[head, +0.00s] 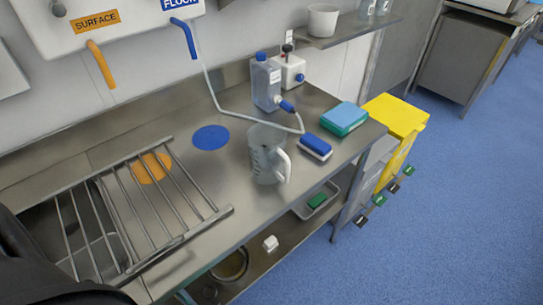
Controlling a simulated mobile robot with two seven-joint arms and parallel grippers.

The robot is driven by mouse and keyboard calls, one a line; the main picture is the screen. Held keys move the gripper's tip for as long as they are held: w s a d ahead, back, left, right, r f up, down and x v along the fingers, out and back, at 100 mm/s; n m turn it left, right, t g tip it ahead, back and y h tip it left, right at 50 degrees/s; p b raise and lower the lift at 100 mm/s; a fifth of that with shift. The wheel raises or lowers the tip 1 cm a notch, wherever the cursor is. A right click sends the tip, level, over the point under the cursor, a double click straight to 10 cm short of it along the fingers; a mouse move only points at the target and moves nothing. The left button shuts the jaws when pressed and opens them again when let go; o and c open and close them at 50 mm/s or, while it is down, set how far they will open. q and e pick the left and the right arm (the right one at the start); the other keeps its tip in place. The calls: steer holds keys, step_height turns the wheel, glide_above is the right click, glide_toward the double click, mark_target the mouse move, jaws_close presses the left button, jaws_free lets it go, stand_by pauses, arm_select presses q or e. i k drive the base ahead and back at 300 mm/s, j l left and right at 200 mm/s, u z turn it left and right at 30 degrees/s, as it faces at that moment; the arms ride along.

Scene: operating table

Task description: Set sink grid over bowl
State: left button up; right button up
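The sink grid (180,241) is a grey metal rack of several parallel bars at the left of the steel counter in the head view. Its left part lies across the sink bowl (38,232), and its right part extends over the counter beside the bowl, above an orange disc. Whether it touches the rim all round cannot be told. The near left of the bowl is hidden by a dark shape at the lower left corner, which may be part of my arm. Neither gripper can be seen.
A clear measuring jug (267,157) stands right of the grid, near a blue disc (211,137). A blue-capped bottle (266,83), a blue brush (315,147) and sponges (344,119) are farther right. Yellow bins (397,117) stand beyond the counter.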

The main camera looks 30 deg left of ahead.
mark_target(141, 266)
steer(key=u, duration=0.45)
steer(key=j+u, duration=0.15)
steer(key=u, duration=0.3)
steer(key=k+j+u, duration=0.1)
steer(key=u, duration=0.3)
steer(key=j+u, duration=0.1)
steer(key=u, duration=0.35)
